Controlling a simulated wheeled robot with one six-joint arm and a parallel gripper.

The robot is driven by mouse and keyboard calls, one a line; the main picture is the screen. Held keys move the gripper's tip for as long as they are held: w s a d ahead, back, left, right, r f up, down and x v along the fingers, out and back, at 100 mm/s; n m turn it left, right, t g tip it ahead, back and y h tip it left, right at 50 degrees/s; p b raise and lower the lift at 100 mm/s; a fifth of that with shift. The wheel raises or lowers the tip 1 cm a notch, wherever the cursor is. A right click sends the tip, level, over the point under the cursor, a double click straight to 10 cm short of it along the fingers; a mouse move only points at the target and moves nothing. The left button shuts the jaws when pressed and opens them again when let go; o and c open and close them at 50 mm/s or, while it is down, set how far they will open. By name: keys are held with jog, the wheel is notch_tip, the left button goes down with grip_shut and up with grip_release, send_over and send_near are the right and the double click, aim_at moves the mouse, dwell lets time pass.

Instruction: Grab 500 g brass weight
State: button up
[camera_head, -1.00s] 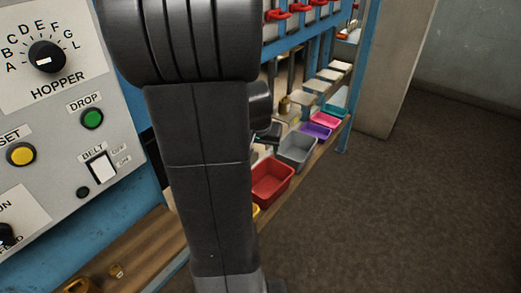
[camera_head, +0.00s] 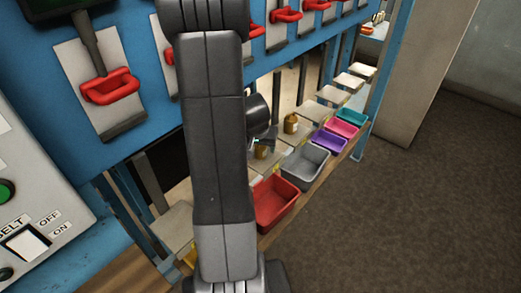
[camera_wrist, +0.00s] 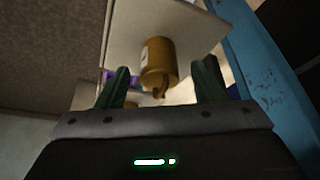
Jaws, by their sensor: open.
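A brass-coloured weight (camera_wrist: 158,62) with a pale label and a knob stands on a pale plate, shown upside down in the wrist view. The label is too small to read. My gripper (camera_wrist: 164,72) is open, its two green fingers on either side of the weight in the picture; I cannot tell whether they reach around it. In the head view one brass weight (camera_head: 262,151) is close by my gripper (camera_head: 266,138), partly hidden by it. Another brass weight (camera_head: 291,124) stands on a pale plate farther back. I cannot tell which is the 500 g one.
Red (camera_head: 276,204), grey (camera_head: 305,165), purple (camera_head: 328,142), pink (camera_head: 341,129) and teal (camera_head: 352,117) bins line the shelf below the plates. Red handles (camera_head: 110,87) stick out of the blue frame above. A blue post (camera_wrist: 245,70) is close on the right in the wrist view. Floor at right is clear.

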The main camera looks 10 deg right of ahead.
jog(key=shift+w+d+f, duration=0.15)
jog(key=shift+w+f, duration=0.1)
jog(key=shift+f, duration=0.4)
grip_shut()
jog(key=shift+r, duration=0.15)
